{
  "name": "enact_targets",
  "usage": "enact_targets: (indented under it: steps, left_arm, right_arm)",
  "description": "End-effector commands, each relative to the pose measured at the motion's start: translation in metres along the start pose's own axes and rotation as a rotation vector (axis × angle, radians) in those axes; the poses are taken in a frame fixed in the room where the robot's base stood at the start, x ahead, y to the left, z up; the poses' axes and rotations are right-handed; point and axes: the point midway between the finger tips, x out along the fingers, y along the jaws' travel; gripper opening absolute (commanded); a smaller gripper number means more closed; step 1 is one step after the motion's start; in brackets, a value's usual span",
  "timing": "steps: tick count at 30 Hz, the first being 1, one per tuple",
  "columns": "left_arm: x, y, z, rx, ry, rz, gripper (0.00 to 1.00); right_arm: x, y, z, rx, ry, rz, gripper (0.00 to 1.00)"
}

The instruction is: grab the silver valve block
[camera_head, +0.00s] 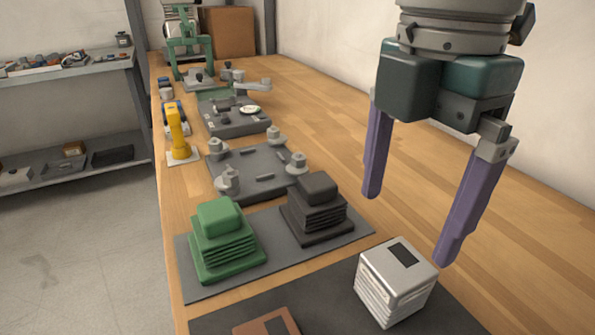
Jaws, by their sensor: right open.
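The silver valve block (394,287) sits on a dark mat (455,322) at the bottom right of the head view. It is a pale, ribbed cube with a dark square on its top. My right gripper (408,222) hangs above and behind the block, with its two purple fingers spread apart and nothing between them. The right fingertip appears close to the block's upper right corner; whether they touch is not clear. My left gripper is not in view.
A green ribbed block (224,243) and a black ribbed block (317,210) stand on a grey mat (352,238). A brown block (266,324) is cut off at the bottom. Fixtures and a yellow tool (178,135) stand farther back. The table's right side (330,110) is clear.

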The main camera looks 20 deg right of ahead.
Motion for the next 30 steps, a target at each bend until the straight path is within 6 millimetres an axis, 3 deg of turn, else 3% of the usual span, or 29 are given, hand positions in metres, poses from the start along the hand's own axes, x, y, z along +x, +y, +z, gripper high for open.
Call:
enact_targets:
  steps: [15, 24, 30]
  left_arm:
    - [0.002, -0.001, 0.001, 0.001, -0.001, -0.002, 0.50]
    - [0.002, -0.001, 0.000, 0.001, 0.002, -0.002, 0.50]
    - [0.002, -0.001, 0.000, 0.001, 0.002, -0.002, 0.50]
  right_arm:
    - [0.065, -0.003, 0.010, -0.002, 0.000, -0.001, 1.00]
    - [0.070, -0.002, 0.010, -0.002, 0.000, 0.001, 1.00]
    - [0.070, -0.002, 0.010, -0.002, 0.000, 0.001, 0.78]
